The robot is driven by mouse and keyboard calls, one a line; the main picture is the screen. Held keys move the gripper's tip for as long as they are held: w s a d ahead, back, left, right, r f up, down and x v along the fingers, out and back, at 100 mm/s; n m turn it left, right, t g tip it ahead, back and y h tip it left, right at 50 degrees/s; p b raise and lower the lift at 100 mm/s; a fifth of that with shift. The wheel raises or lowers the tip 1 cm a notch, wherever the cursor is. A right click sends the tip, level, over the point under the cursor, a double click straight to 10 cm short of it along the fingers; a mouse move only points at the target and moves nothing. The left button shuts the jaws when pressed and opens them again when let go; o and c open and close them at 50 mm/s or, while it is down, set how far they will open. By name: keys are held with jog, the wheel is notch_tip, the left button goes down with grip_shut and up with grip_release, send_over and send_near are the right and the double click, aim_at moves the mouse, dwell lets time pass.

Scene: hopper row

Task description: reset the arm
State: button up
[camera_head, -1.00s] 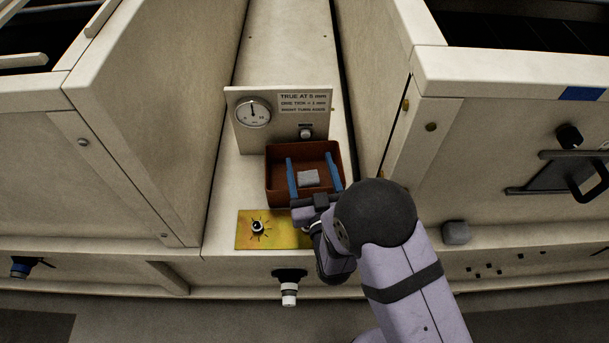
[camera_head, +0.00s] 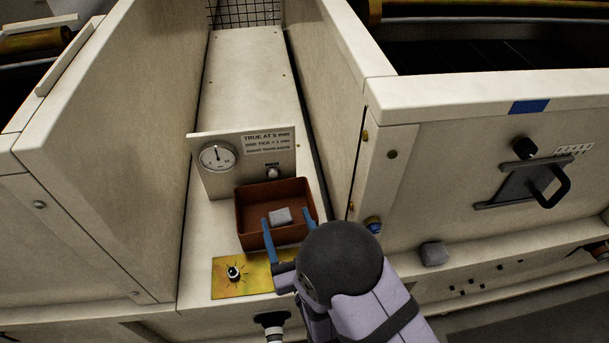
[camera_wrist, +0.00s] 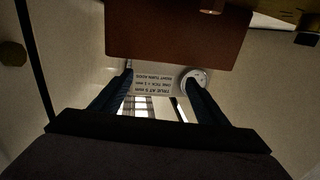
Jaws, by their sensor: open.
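My gripper (camera_head: 286,212) is open, its two blue fingers apart with nothing between them that I can see held. The fingers reach over the front part of a brown tray (camera_head: 244,212). A small grey block (camera_head: 280,216) lies in the tray, beyond or between the fingertips in the head view; the exact gap is unclear. In the wrist view, the fingers (camera_wrist: 157,72) point toward the underside or wall of the brown tray (camera_wrist: 180,35). The block is not visible there.
A panel with a dial gauge (camera_head: 218,156) and a printed sign (camera_head: 267,143) stands behind the tray. A yellow plate (camera_head: 252,281) with a black knob (camera_head: 233,272) lies in front. Tall hopper walls (camera_head: 110,150) flank the channel.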

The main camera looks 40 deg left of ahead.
jog(key=s+a+r+n+g+h+p, duration=0.2)
jog(key=s+a+r+n+g+p, duration=0.1)
jog(key=s+r+n+g, duration=0.25)
jog(key=s+d+f+n+h, duration=0.1)
jog(key=f, duration=0.1)
jog(key=s+d+f+n+g+h+b, duration=0.1)
jog(key=f, duration=0.2)
jog(key=s+d+f+n+g+h, duration=0.1)
jog(key=d+f+h, duration=0.1)
jog(key=shift+s+f+n+b, duration=0.25)
jog(key=shift+s+n+b, duration=0.05)
jog(key=shift+n+b, duration=0.1)
jog(key=w+d+m+g+h+b, duration=0.1)
jog(key=w+d+m+h, duration=0.2)
jog(key=d, duration=0.7)
jog(key=w+d+m+h, duration=0.3)
jog(key=d, duration=0.7)
jog(key=w+d+m+g+h+b, duration=0.1)
jog(key=w+d+m+h, duration=0.25)
jog(key=d, duration=0.55)
jog(key=s+d+r+m, duration=0.1)
jog(key=d+r+m, duration=0.2)
jog(key=d+m, duration=1)
notch_tip(320, 180, up, 16)
jog(key=d+n+p, duration=0.2)
jog(key=p, duration=1.5)
jog(key=shift+f+g+y, duration=0.2)
jog(key=shift+g+y, duration=0.15)
jog(key=shift+g, duration=0.1)
